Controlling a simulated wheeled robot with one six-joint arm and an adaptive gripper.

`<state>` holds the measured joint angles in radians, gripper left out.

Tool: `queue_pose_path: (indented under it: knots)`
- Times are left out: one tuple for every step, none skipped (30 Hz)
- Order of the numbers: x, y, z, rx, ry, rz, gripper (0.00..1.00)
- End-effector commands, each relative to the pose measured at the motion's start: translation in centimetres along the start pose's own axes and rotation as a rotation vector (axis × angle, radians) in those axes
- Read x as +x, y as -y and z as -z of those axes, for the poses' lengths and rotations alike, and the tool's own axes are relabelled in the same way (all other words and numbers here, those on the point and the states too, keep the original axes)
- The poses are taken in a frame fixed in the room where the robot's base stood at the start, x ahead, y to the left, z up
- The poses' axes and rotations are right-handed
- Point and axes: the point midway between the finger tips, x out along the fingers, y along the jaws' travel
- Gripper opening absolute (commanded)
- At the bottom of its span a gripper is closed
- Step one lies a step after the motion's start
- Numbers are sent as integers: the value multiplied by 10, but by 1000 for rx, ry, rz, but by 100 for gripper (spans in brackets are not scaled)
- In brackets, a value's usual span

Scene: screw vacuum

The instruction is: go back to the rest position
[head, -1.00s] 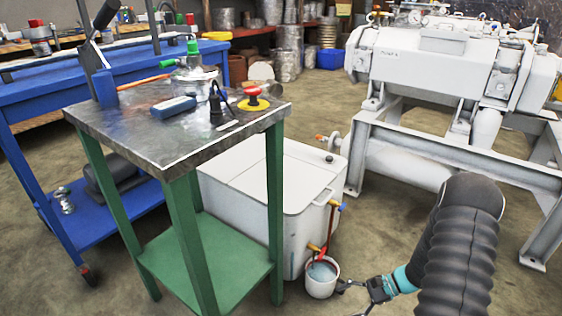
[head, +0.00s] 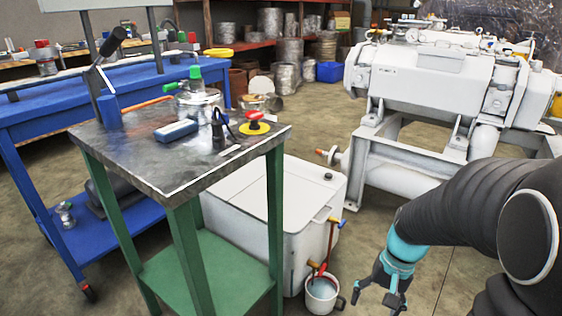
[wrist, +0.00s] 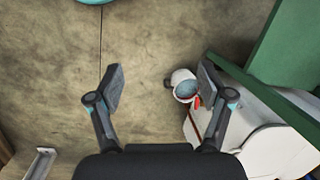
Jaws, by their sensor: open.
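My gripper (head: 377,300) is in the lower right of the head view, on the teal end of my dark arm. It points down, above the floor and to the right of a white bucket (head: 321,293). Nothing is held. The bucket (wrist: 184,84) shows beside the right finger, with something red at its rim. The bucket stands on the floor at the front of a white tank (head: 285,215).
A green-legged table (head: 150,165) with a metal top stands left of the tank, bearing a red emergency button (head: 254,116) and other items. A blue workbench (head: 60,105) is behind it. The white vacuum pump (head: 430,80) on its frame stands at the back right.

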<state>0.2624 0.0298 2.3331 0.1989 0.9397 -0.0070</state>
Motion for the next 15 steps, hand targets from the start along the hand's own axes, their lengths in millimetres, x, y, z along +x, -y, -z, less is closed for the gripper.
queue_pose_path:
  knots:
    - [-14, 1, -8, -33, -42, -19, 79]
    - [-20, 2, -12, -50, -64, -29, 79]
    - [-28, 2, -17, -74, -92, -43, 79]
    - [-33, 2, -21, -90, -113, -53, 79]
    - [-39, 3, -25, -108, -135, -63, 79]
    - [-47, 4, -30, -131, -165, -74, 79]
    - [-52, 4, -34, -147, -186, -83, 79]
    - [-58, 4, -38, -163, -208, -90, 79]
    - [-66, 5, -44, -185, -237, -100, 79]
    - [-71, 6, -48, -201, -258, -106, 79]
    - [-76, 7, -53, -216, -279, -111, 79]
    - [-83, 8, -58, -236, -307, -119, 79]
    - [-89, 9, -63, -250, -328, -122, 79]
    - [-94, 10, -68, -263, -349, -124, 79]
    - [-100, 11, -74, -280, -376, -127, 79]
